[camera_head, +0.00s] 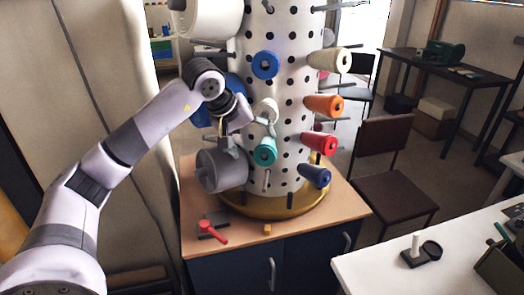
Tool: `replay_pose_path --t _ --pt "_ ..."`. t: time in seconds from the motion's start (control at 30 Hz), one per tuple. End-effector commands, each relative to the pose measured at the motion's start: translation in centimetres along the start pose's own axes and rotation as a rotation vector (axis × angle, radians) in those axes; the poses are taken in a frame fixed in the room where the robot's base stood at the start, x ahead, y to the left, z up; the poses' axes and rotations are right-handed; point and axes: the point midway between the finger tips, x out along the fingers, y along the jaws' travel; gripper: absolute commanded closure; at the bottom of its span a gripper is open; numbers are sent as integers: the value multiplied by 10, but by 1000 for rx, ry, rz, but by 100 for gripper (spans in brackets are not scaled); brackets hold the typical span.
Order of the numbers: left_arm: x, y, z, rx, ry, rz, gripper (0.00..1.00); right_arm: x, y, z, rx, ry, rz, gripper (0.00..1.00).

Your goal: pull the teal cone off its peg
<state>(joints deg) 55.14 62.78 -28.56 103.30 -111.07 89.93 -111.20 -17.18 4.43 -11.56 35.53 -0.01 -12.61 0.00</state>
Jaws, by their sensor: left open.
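The teal cone (265,151) sits on a peg low on the front of the white perforated column (285,90), its round end facing me. My left arm comes in from the left, and its gripper (246,135) is open at the column, just above and left of the teal cone. I see no clear contact between the fingers and the cone. The teal cone's peg is hidden behind it. My right gripper is not in view.
A grey spool (222,168) is left of the teal cone. Blue (265,65), cream (328,60), orange (323,105), red (319,143) and navy (314,175) cones surround it. A red-handled tool (211,231) lies on the wooden cabinet top (325,226). A white table (375,270) stands right.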

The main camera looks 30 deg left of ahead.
Motion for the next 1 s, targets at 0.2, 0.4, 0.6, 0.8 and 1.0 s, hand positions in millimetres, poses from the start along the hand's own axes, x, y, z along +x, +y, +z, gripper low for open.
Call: replay_pose_path --t 0.2,0.4,0.6,0.8,1.0 --pt "41 1 1 -1 -4 -1 21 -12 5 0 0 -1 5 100" --pt "67 1 0 -1 -2 0 21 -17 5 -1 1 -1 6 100" --pt "76 0 0 0 -1 1 21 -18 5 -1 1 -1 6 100" --pt "76 0 0 0 0 1 21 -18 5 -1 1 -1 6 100" --pt "76 0 0 0 0 1 32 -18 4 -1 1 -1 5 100"
